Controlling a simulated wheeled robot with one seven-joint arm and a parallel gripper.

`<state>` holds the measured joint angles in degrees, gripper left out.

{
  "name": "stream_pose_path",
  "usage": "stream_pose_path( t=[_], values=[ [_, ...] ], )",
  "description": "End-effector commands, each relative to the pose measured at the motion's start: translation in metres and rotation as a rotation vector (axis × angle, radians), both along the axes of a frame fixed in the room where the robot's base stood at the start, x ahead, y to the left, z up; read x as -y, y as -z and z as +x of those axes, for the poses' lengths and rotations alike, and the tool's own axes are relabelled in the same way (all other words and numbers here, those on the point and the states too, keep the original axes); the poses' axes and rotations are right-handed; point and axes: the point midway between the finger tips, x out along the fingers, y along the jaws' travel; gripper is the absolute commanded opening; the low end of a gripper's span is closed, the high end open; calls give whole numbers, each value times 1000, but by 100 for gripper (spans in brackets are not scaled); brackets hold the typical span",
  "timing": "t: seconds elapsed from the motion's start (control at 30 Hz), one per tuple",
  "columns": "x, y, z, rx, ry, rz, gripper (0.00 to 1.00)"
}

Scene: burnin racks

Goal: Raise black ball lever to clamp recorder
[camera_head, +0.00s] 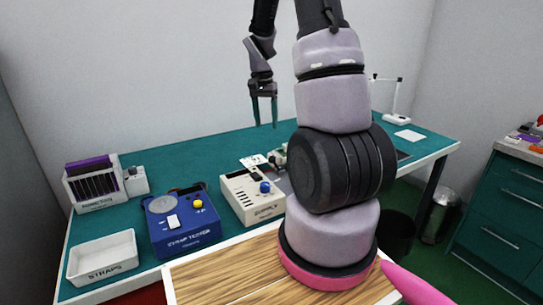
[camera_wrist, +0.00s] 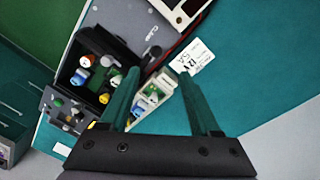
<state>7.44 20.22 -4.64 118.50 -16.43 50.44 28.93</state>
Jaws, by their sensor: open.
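My gripper (camera_head: 264,112) is open and empty, pointing down above the teal bench in the head view. In the wrist view its two green fingers (camera_wrist: 158,76) reach forward with a gap between them. A grey fixture plate (camera_wrist: 125,22) lies beyond the fingertips. A small black ball (camera_wrist: 155,51), seemingly the lever's end, shows just past the fingertips, apart from them. A narrow pale unit with blue and coloured parts (camera_wrist: 150,98) shows between the fingers; I cannot tell if it is the recorder. In the head view my arm hides most of this area.
A black open box (camera_wrist: 75,75) with coloured parts lies left of the fingers. A "12V 5A" card (camera_wrist: 196,58) lies to the right. The head view shows a white supply box (camera_head: 252,205), a blue strap tester (camera_head: 180,225) and a straps tray (camera_head: 102,262).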

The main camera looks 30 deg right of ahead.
Motion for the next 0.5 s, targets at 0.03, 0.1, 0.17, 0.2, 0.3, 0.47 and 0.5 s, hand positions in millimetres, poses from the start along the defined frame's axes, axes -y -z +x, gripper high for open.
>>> stream_pose_path(
  t=[0.03, 0.1, 0.17, 0.2, 0.3, 0.47, 0.5],
  values=[
    [4, 12, 2, -20, 12, -4, 64],
    [8, 20, 4, -35, 23, -9, 64],
    [10, 25, 4, -40, 28, -11, 64],
    [11, 28, 4, -43, 30, -13, 64],
    [11, 38, 3, -46, 30, -11, 64],
    [13, 65, 0, -48, 29, -11, 64],
    [14, 73, -1, -48, 29, -11, 64]
  ],
)
